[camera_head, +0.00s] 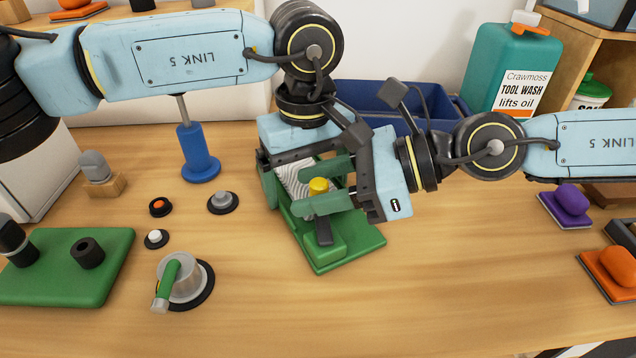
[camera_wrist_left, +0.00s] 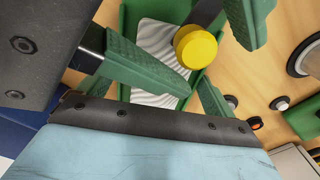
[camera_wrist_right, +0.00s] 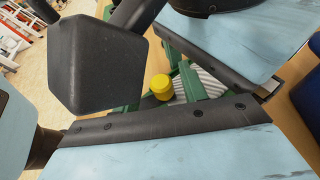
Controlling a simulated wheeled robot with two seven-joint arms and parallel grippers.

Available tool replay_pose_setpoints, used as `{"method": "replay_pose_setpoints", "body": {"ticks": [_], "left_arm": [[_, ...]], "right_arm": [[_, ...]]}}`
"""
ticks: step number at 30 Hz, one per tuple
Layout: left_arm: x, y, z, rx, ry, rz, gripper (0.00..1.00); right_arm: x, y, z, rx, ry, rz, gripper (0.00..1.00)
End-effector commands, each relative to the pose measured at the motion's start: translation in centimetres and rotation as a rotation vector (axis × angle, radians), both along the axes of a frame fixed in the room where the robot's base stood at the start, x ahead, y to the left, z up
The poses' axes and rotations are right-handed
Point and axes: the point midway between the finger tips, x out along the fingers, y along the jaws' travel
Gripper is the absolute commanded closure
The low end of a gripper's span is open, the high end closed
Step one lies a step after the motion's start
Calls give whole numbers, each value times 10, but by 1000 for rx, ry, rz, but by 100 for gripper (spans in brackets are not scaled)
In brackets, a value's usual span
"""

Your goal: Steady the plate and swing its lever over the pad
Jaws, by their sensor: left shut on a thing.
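The green plate (camera_head: 345,250) lies on the table, partly hidden under both grippers. It carries a grey-and-white striped pad (camera_head: 291,178) and a dark lever (camera_head: 323,232) with a yellow knob (camera_head: 318,186). The pad (camera_wrist_left: 155,40) and knob (camera_wrist_left: 196,48) also show in the left wrist view. My left gripper (camera_head: 290,185) reaches down at the plate's far left part and is shut on it; the exact contact is partly hidden. My right gripper (camera_head: 322,187) comes in from the right, its green fingers apart on either side of the knob, which also shows in the right wrist view (camera_wrist_right: 162,86).
A blue bin (camera_head: 360,95) and a teal jug (camera_head: 510,70) stand behind. Purple (camera_head: 570,200) and orange (camera_head: 615,268) handled pads lie at right. The front table is clear.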

Motion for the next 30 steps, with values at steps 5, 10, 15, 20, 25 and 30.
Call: {"method": "replay_pose_setpoints", "body": {"ticks": [5, 10, 15, 20, 25, 30], "left_arm": [[0, 0, 0, 1, 0, -1, 40], [0, 0, 0, 1, 0, -1, 40], [0, 0, 0, 0, 1, -1, 40], [0, 0, 0, 0, 1, -1, 40], [0, 0, 0, 0, 1, -1, 40], [0, 0, 0, 0, 1, -1, 40]], "right_arm": [[1, -1, 0, 0, 0, -3, 57], [1, -1, 0, 0, -1, -4, 57], [1, -12, 4, 3, 2, -7, 57], [-2, -36, 14, 3, 3, -11, 57], [-6, -68, 27, 2, 3, -10, 57], [-10, -94, 38, 1, 2, -7, 57]]}}
